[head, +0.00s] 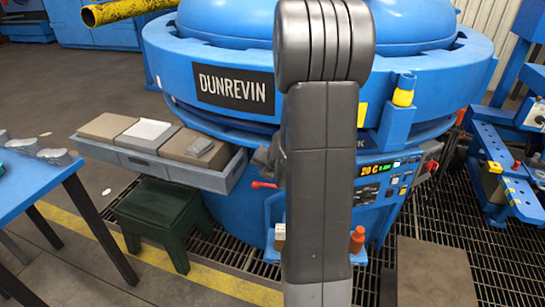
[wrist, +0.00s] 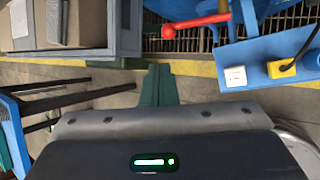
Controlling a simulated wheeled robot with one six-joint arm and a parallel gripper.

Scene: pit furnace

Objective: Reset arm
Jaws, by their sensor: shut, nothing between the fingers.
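My gripper (wrist: 159,72) shows in the wrist view, its two green fingers together and empty, pointing away from its dark body at the bottom. A floor strip with a yellow line lies beyond the fingertips, and nothing touches them. In the head view my arm (head: 320,180) stands upright in front of the furnace. It covers the middle of the picture, and the gripper cannot be made out there.
The blue furnace (head: 190,60) fills the back. A grey tray with blocks (head: 205,180) juts out at left above a green stool (head: 160,212). A blue table (head: 25,185) stands at far left. A red handle (wrist: 195,25) and blue shelf (wrist: 250,52) lie beyond my gripper.

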